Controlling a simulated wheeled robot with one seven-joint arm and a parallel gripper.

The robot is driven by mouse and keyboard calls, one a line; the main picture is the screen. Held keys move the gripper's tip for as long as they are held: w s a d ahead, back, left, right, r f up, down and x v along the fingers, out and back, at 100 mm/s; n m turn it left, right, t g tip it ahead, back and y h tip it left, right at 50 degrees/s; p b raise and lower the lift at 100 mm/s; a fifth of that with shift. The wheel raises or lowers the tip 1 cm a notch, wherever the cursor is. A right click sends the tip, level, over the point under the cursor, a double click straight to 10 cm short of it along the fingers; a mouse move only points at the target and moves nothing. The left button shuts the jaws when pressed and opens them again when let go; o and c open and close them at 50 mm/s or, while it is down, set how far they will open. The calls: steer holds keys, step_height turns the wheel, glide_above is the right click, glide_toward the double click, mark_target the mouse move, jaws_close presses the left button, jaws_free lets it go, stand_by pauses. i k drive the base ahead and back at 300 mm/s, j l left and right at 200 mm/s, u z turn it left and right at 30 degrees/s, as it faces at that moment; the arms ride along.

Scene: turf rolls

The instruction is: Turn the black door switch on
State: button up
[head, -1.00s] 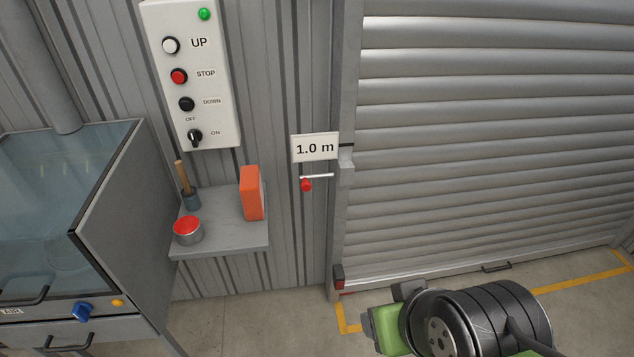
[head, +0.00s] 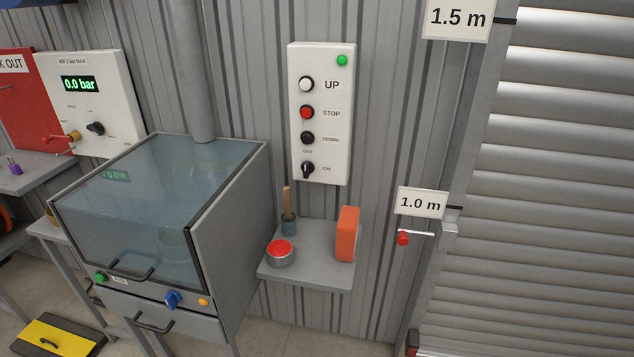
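The black door switch (head: 308,168) is a small rotary knob at the bottom of a white control panel (head: 318,190) on the corrugated wall. OFF is printed above the knob and ON to its right. The knob's bar looks roughly upright, towards OFF, but it is small and hard to read exactly. Above it on the panel are a black DOWN button (head: 307,138), a red STOP button (head: 306,112), a white UP button (head: 306,84) and a green lamp (head: 342,60). My gripper is not in view.
A grey shelf (head: 310,276) below the panel holds a red-topped tin (head: 280,254), a brush-like tool (head: 288,222) and an orange box (head: 347,234). A glass-topped cabinet (head: 228,220) stands left. A red-handled lever (head: 403,238) and roller door (head: 560,200) are right.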

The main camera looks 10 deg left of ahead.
mark_target(308, 168)
steer(key=i+j+u, duration=0.15)
steer(key=u, duration=0.3)
steer(key=i+j+u, duration=0.1)
steer(key=u, duration=0.35)
steer(key=i+u, duration=0.25)
steer(key=u, duration=0.15)
steer(key=i+u, duration=0.2)
steer(key=u, duration=0.25)
steer(key=i+l+u, duration=0.15)
steer(key=u, duration=0.3)
steer(key=i+l+u, duration=0.15)
steer(key=u, duration=0.3)
steer(key=i, duration=0.05)
